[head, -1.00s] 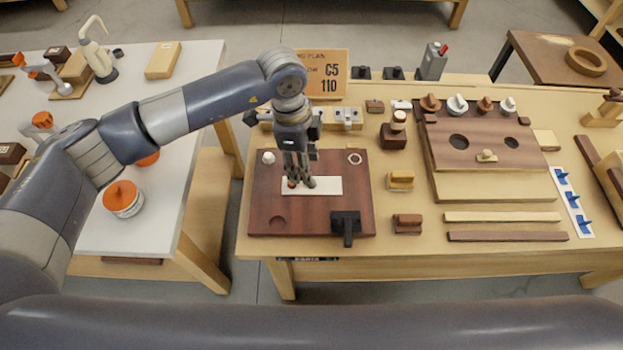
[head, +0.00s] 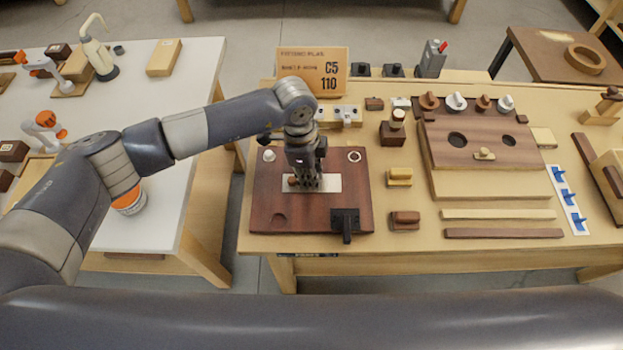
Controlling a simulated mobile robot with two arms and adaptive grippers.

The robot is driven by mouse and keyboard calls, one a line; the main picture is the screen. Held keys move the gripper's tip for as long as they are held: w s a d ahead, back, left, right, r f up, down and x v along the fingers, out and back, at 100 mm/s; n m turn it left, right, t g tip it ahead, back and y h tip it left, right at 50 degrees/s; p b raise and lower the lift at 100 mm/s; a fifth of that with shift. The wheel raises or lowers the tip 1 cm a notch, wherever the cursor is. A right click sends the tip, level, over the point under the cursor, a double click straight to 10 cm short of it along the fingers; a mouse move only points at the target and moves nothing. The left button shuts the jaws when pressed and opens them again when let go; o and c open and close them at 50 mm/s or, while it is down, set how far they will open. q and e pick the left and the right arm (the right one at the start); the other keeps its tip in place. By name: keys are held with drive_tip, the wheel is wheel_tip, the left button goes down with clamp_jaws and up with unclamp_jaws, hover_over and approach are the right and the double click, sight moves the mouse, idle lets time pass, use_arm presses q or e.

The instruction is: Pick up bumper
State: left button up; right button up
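My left gripper (head: 308,186) points down over the white plate (head: 330,183) on the dark red-brown board (head: 265,200). A small orange-brown round piece (head: 292,181) sits at the plate's left part, just left of the fingers; I cannot tell if they touch it. The fingers look close together, but their gap is hidden. No part is clearly recognisable as the bumper. My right gripper is out of view.
A sign (head: 312,72) stands behind the board. Yellow (head: 400,177) and brown (head: 405,221) blocks lie right of it, then a knobbed panel (head: 480,150). A white table (head: 160,220) stands left across a gap.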

use_arm(q)
drive_tip(key=shift+r, duration=0.1)
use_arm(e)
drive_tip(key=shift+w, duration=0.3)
